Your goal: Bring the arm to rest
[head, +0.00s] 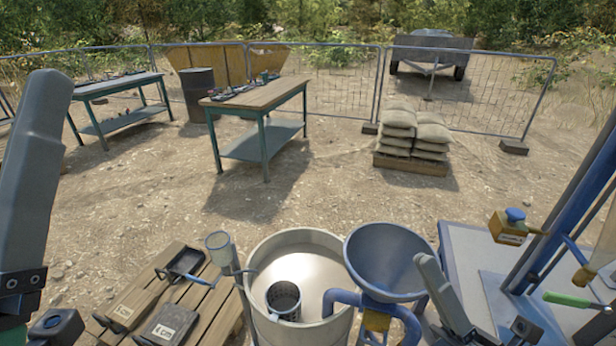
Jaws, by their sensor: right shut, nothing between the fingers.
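My right gripper (430,266) shows as a grey finger at the lower right, pointing up, with black fittings below it. It is shut and empty. It stands in front of the blue-grey bench and just right of the blue funnel (392,262); I cannot tell its exact distance from either. A large grey part of my left arm rises along the left edge, with a black bolted bracket below it. Its fingertips cannot be made out, so I cannot tell whether that gripper is open or shut.
A round tank (258,262) of pale liquid holds a perforated cylinder (284,301). A wooden pallet (222,318) with black trays stands left of it. A blue-grey bench (459,240) is at right, with a green-handled tool (566,299). Tables, sandbags (412,133) and fencing stand farther back; open ground lies between.

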